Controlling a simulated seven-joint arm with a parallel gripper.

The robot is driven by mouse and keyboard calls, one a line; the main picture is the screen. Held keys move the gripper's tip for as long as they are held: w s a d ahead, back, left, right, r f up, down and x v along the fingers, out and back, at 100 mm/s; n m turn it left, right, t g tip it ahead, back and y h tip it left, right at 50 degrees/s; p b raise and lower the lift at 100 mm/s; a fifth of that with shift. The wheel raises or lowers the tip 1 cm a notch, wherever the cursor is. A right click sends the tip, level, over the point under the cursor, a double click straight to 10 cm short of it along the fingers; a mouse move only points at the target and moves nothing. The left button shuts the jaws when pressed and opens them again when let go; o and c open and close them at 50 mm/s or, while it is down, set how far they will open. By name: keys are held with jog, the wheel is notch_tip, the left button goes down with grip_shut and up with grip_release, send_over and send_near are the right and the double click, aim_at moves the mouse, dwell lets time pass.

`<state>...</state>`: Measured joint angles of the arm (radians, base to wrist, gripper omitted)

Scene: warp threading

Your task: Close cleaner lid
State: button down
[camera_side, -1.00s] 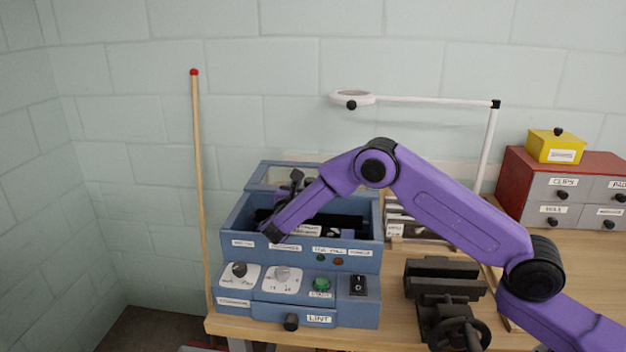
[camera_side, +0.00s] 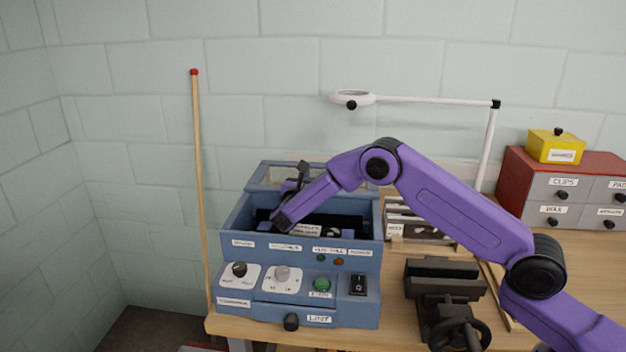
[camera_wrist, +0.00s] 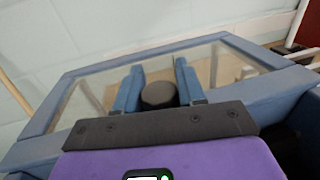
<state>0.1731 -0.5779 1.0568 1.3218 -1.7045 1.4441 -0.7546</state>
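The blue cleaner (camera_side: 300,252) stands at the left end of the bench. Its lid (camera_side: 258,176), a blue frame with a clear window, is raised at the back of the box. The lid also fills the wrist view (camera_wrist: 75,72). My gripper (camera_side: 304,167) is over the open box, pointing at the lid; its contact is too small to read from the side. In the wrist view my gripper (camera_wrist: 159,64) has its two blue fingers apart, on either side of a dark round knob (camera_wrist: 159,95) at the lid. I cannot tell whether the fingers touch the knob.
A dark vise (camera_side: 445,290) stands right of the cleaner, with a rack of labelled slots (camera_side: 395,228) behind it. A red drawer cabinet (camera_side: 515,185) with a yellow box (camera_side: 556,148) is at the right. A white lamp arm (camera_side: 430,100) reaches overhead, and a wooden pole (camera_side: 198,190) leans at left.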

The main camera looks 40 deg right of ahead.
jog(key=v, duration=0.4)
jog(key=shift+s, duration=0.55)
jog(key=c, duration=0.8)
grip_release()
jog(key=shift+o, duration=0.2)
jog(key=shift+a, duration=0.1)
jog(key=shift+s+a, duration=0.2)
jog(key=shift+a, duration=0.05)
jog(key=v, duration=0.4)
jog(key=shift+s+a, duration=0.1)
jog(key=shift+a, duration=0.1)
notch_tip(320, 180, up, 7)
jog(key=shift+d, duration=0.2)
